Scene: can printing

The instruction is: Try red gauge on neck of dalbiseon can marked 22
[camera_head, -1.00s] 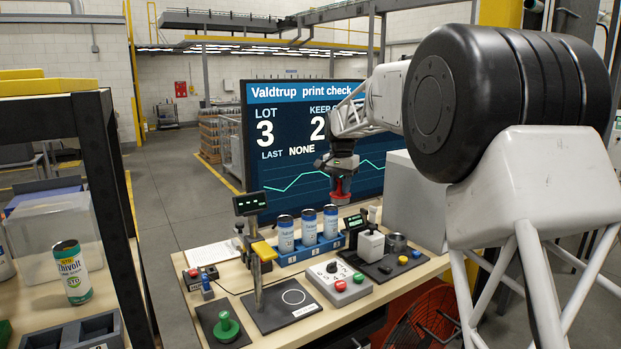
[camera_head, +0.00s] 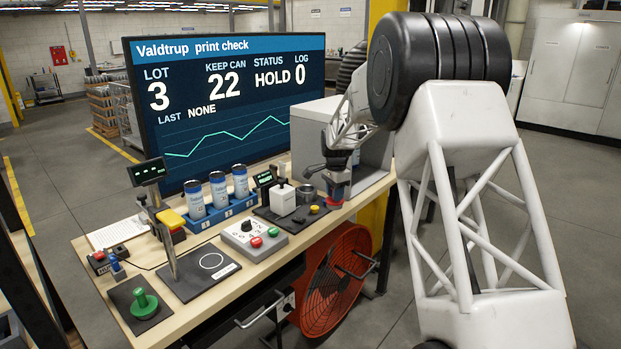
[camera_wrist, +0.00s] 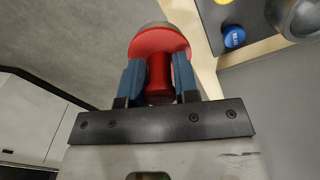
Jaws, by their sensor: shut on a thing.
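My gripper (camera_wrist: 159,82) is shut on the red gauge (camera_wrist: 158,45), its blue fingers on either side of the narrow red stem. The gauge's wide red disc points away from the gripper, with a pale metal part beyond it. Three blue-and-white cans, left (camera_head: 194,201), middle (camera_head: 218,190) and right (camera_head: 240,182), stand upright in a blue rack (camera_head: 212,222). Their marks are too small to read.
A green gauge (camera_head: 144,303) stands on a dark mat at front left. A dark plate with a white circle (camera_head: 212,262) lies beside a grey button box (camera_head: 250,238). The screen (camera_head: 225,110) reads KEEP CAN 22.

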